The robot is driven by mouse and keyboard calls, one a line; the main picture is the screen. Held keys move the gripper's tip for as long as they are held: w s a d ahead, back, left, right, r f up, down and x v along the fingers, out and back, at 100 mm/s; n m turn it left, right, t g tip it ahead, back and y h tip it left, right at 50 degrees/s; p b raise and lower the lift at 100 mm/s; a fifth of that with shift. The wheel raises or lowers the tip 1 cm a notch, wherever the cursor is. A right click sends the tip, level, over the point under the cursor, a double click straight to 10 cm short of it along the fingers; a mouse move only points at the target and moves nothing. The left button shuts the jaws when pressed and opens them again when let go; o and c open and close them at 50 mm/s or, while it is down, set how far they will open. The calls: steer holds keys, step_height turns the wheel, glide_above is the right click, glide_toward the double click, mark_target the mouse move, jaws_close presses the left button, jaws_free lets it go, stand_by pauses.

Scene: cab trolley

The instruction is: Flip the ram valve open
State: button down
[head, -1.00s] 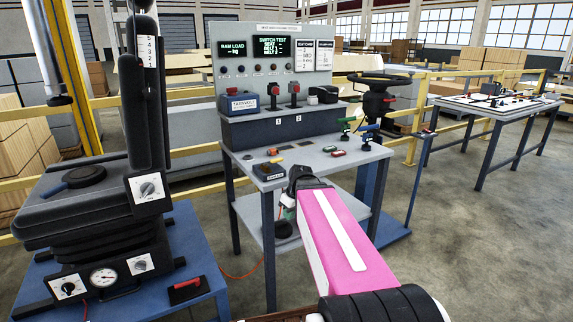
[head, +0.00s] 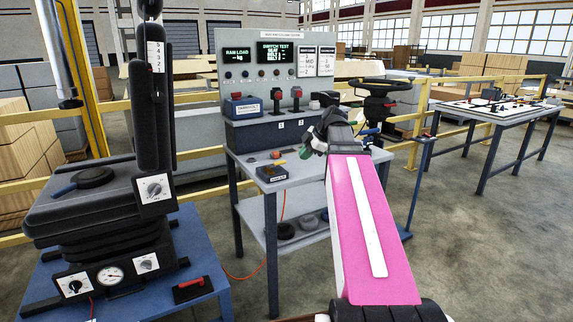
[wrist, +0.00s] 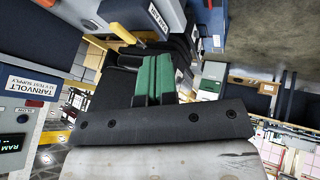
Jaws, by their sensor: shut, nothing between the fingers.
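The yellow lever also shows in the wrist view (wrist: 124,32), beyond my fingertips, beside a white label. My gripper (head: 306,153) is above the bench, to the right of the box and apart from it. Its green fingers (wrist: 155,72) are shut with nothing between them. My arm hides the right part of the bench top.
A control panel (head: 231,78) with displays and switches stands at the bench back. The blue Tarnvolt supply box (head: 242,107) is below it. A blue stand (head: 215,272) with a black seat and a red-handled lever (head: 191,286) is at left. A yellow rail runs behind.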

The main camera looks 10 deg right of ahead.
mark_target(276, 164)
steer(key=shift+d+r+n, duration=0.2)
steer(key=shift+r+n, duration=0.4)
steer(key=shift+r, duration=0.4)
steer(key=w+a+f, duration=0.4)
steer(key=f, duration=0.1)
steer(key=w+a+f, duration=0.2)
steer(key=f, duration=0.1)
steer(key=shift+w+a, duration=0.15)
steer(key=shift+w, duration=0.35)
